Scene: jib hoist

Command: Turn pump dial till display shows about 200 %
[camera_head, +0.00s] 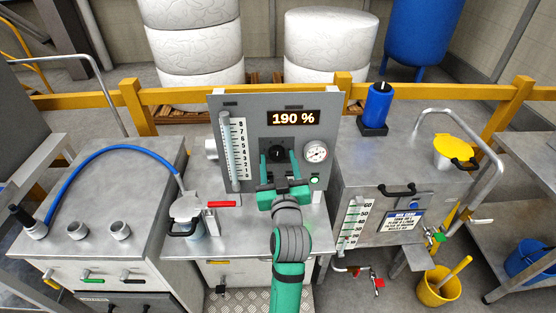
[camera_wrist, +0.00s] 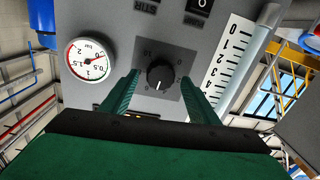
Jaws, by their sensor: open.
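The grey pump panel (camera_head: 213,110) stands upright on the metal bench. Its display (camera_head: 293,118) reads 190 % in orange digits. The black pump dial (camera_head: 278,154) sits below the display, and it also shows in the wrist view (camera_wrist: 160,77) with numbers around it. My gripper (camera_head: 279,165) is in front of the panel at the dial. In the wrist view my gripper (camera_wrist: 160,85) is open, with one green finger on each side of the dial and a visible gap to the knob on both sides.
A round pressure gauge (camera_head: 316,152) is right of the dial, and a level scale (camera_head: 236,150) is at the left. A blue bottle (camera_head: 377,106) stands on the right-hand tank.

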